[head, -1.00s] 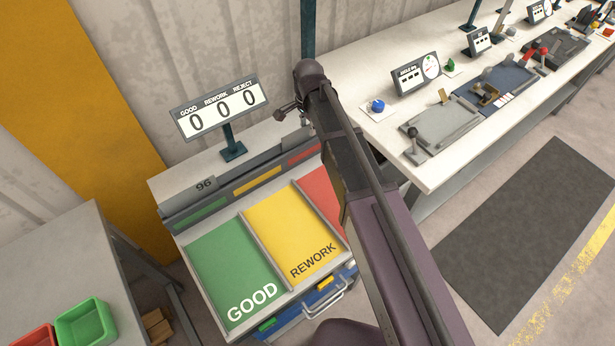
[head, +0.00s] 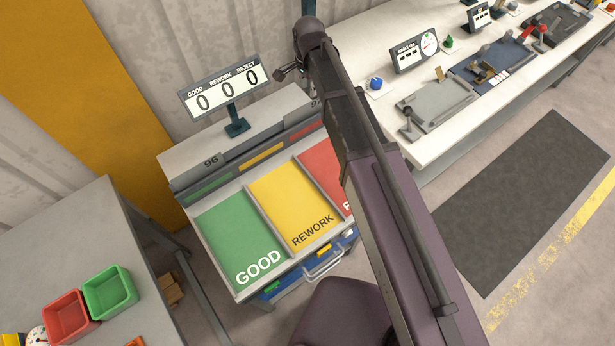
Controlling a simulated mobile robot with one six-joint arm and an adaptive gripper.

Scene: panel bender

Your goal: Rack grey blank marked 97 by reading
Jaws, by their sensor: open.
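A grey sorting rack (head: 180,184) has a green GOOD bay (head: 240,240), a yellow REWORK bay (head: 290,208) and a red bay (head: 322,170) partly hidden by my arm. Grey blank marked 96 (head: 211,161) stands in the rack's back ledge at the left. Another grey piece (head: 315,104) at the ledge's right end shows a mark that looks like 97, partly covered by my arm. My gripper (head: 281,74) is small and dark above the back of the rack, open with nothing seen in it.
A counter sign (head: 222,90) reads 0, 0, 0 behind the rack. The white bench (head: 440,130) at the right holds an angle gauge (head: 415,52) and bending fixtures. A grey table (head: 60,250) at lower left carries red (head: 68,316) and green (head: 110,290) bins. A dark floor mat (head: 530,200) is clear.

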